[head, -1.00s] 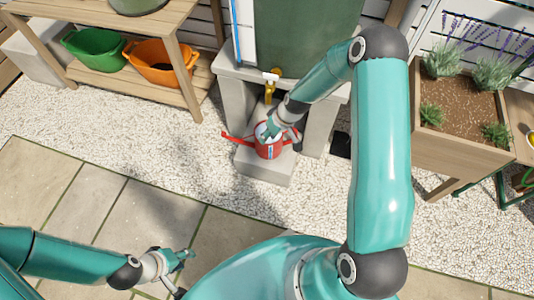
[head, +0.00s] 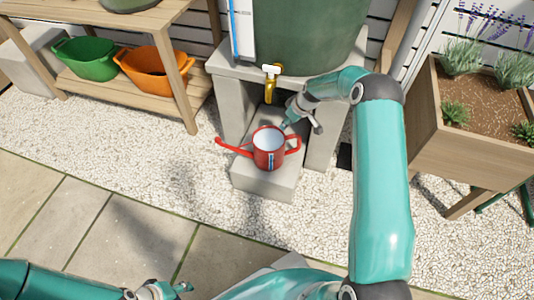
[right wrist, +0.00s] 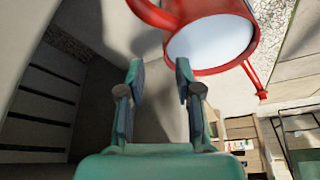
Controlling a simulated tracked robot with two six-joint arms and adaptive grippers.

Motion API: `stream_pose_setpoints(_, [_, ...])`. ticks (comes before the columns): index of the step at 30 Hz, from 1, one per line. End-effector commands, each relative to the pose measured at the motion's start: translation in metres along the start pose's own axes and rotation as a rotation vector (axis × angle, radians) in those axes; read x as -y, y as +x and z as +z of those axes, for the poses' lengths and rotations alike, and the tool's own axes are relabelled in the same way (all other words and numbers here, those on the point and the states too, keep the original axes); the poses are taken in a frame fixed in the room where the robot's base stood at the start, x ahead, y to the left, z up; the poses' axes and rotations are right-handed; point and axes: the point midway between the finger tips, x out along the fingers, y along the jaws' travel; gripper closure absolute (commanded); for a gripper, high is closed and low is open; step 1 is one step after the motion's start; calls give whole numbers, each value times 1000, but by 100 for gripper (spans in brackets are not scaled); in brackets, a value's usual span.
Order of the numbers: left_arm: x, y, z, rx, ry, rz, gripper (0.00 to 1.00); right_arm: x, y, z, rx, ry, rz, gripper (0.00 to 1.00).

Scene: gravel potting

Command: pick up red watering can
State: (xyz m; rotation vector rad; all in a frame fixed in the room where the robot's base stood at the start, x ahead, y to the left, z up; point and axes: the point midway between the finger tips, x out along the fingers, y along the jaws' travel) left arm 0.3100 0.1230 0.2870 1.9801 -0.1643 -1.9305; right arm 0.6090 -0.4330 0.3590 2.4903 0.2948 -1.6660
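The red watering can (head: 262,158) stands upright on a concrete block, its spout to the left and its handle to the right. Its open top shows a pale inside. My right gripper (head: 287,122) is just behind the can, near its handle side, and looks apart from it. In the right wrist view the two fingers of my right gripper (right wrist: 160,75) are spread with nothing between them. The can (right wrist: 205,70) shows there just beyond the fingertips. My left gripper (head: 181,288) is at the bottom edge, partly cut off; its opening is unclear.
A brass tap (head: 271,86) on the green water barrel (head: 305,40) is above and behind the can. A wooden shelf with green (head: 87,57) and orange (head: 155,70) tubs is left. Gravel in front is clear.

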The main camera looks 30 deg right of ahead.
Motion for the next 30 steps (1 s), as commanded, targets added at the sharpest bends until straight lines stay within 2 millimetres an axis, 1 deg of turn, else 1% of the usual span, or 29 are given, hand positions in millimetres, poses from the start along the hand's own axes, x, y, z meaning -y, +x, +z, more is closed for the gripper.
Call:
stream_pose_setpoints(1, [2, 6, 0, 0, 0, 0, 60, 1, 14, 1, 1, -1, -1, 66])
stream_pose_setpoints(3, [3, 8, 0, 0, 0, 0, 60, 1, 23, 1, 0, -1, -1, 66])
stream_pose_setpoints(11, [5, 13, 0, 0, 0, 0, 60, 2, 37, 0, 0, -1, -1, 66])
stream_pose_setpoints(14, [7, 19, 0, 0, 0, 0, 60, 4, 47, 2, 0, -1, -1, 66])
stream_pose_setpoints(18, [11, 31, 0, 0, 0, 0, 60, 10, 69, 4, 1, -2, -2, 66])
stream_pose_setpoints(21, [13, 35, 0, 0, 0, 0, 60, 9, 81, 3, 0, -1, -1, 66])
stream_pose_setpoints(24, [13, 36, 0, 0, 0, 0, 60, 9, 85, 2, -1, -1, 0, 66])
stream_pose_setpoints(30, [13, 35, 0, 0, 0, 0, 60, 9, 84, 2, -1, -1, 0, 66])
